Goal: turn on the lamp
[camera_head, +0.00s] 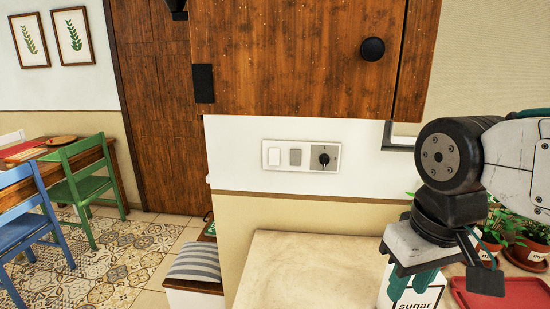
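A wall switch panel (287,169) is mounted on the white wall strip below a wooden cabinet. It has a white rocker switch (274,157) on the left, a grey rocker switch (295,157) in the middle and a black rotary knob (324,158) on the right. No lamp shows in this view. My gripper (411,286) points down at the lower right, in front of a white sugar container (430,300). It is to the right of the panel and below it, apart from it. Two teal fingers show with a small space between them, and nothing is visibly held.
A wooden cabinet (290,60) with a black knob hangs above the panel. A beige countertop (300,270) is clear at its left. Potted plants (535,245) and a red tray (505,297) stand at the right. Chairs and a table are at far left.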

